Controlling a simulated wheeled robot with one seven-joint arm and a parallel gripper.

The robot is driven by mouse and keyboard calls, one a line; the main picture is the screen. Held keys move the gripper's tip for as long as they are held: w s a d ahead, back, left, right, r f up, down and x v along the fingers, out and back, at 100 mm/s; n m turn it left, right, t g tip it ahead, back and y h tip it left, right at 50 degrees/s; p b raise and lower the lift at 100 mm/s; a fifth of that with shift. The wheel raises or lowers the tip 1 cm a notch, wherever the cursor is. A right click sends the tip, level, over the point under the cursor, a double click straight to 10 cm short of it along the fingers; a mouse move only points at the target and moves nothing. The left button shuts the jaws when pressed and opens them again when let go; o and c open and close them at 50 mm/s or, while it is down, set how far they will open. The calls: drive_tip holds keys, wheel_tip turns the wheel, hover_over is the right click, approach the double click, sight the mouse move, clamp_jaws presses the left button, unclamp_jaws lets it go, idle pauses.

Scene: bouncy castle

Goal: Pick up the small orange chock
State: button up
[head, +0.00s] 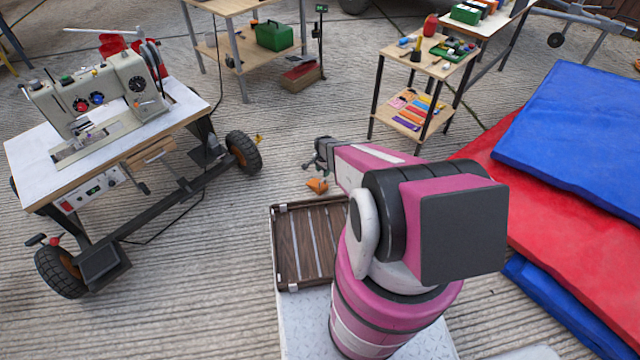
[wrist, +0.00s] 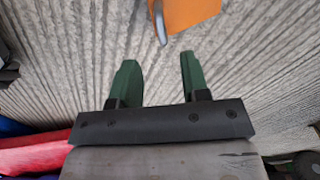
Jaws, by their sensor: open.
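The small orange chock (head: 317,185) lies on the grooved concrete floor, just beyond the wooden slatted tray. In the wrist view the orange chock (wrist: 190,12) is cut off by the top edge, with a thin grey part along its left side. My gripper (head: 322,177) is low over the floor at the chock in the head view. In the wrist view my gripper (wrist: 158,60) has its two green fingers spread with nothing between them. The chock is ahead of the fingertips, nearer the right finger; no contact shows.
The slatted tray (head: 309,243) is on my base. A sewing machine table (head: 190,103) with a rubber wheel (head: 243,151) stands left. A two-tier stand (head: 437,67) is behind, right. Red (head: 545,215) and blue (head: 580,130) mats lie at right. Bare floor surrounds the chock.

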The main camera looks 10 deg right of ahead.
sight(322, 181)
wheel_tip(322, 181, down, 10)
drive_tip(key=shift+w+a+r, duration=0.1)
idle(0.4)
clamp_jaws()
